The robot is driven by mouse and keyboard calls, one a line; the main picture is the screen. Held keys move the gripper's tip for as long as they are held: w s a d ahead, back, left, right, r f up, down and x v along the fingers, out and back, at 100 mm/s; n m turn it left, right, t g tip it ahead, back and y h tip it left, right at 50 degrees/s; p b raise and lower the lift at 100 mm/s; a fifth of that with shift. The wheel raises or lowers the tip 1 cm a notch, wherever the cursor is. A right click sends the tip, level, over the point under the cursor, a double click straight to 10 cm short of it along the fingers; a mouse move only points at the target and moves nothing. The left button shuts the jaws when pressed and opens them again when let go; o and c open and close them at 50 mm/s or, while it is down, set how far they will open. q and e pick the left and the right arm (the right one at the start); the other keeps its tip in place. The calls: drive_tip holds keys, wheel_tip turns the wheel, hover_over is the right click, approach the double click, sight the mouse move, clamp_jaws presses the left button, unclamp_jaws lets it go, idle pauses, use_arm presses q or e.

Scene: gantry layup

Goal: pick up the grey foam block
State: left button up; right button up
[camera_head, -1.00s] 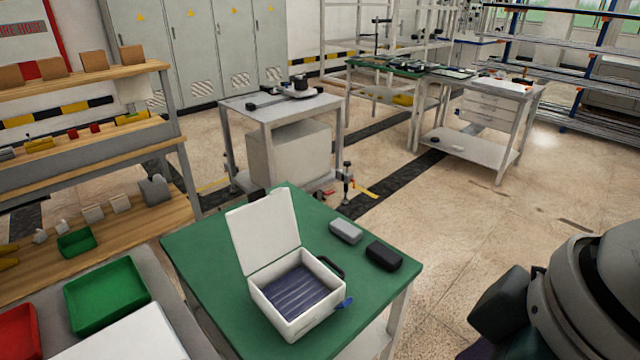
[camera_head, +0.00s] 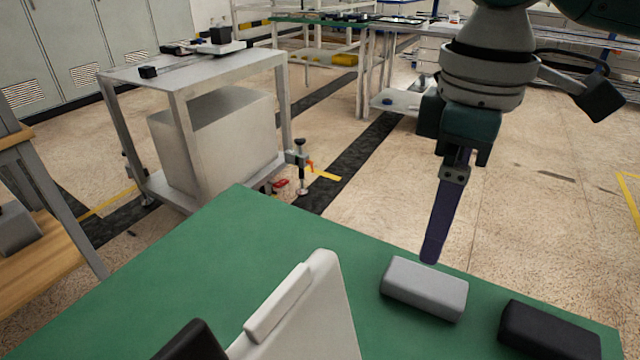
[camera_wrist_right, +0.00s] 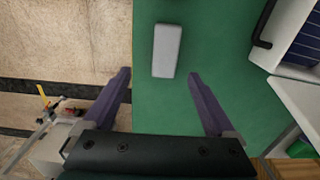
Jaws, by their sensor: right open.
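The grey foam block (camera_head: 424,288) lies flat on the green tabletop (camera_head: 170,285), near its far right edge. My right gripper (camera_head: 433,258) points down just behind the block in the head view, its fingers seen edge-on and apart from it. In the right wrist view the block (camera_wrist_right: 167,50) lies ahead, between the lines of the two purple fingers. The right gripper (camera_wrist_right: 159,74) is open and empty there, its fingers spread wider than the block. My left gripper is not seen.
A black block (camera_head: 548,333) lies right of the grey one. The raised white case lid (camera_head: 310,315) stands left of it; the case (camera_wrist_right: 302,62) shows at the right in the wrist view. A grey metal stand (camera_head: 190,85) is behind the table. The floor beyond is open.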

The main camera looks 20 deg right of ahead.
sight(422, 278)
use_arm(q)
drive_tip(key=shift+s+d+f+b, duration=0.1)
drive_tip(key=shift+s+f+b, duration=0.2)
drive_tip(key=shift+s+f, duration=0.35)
use_arm(e)
drive_tip(key=f, duration=0.2)
drive_tip(key=s+f, duration=0.1)
drive_tip(key=shift+f, duration=0.4)
use_arm(q)
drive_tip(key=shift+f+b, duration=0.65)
drive_tip(key=shift+b, duration=0.05)
use_arm(e)
drive_tip(key=f, duration=0.4)
drive_tip(key=shift+w+a+f, duration=0.1)
drive_tip(key=shift+a+f, duration=0.15)
drive_tip(key=shift+a, duration=0.15)
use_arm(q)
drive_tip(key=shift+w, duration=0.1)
use_arm(e)
drive_tip(key=shift+f, duration=0.4)
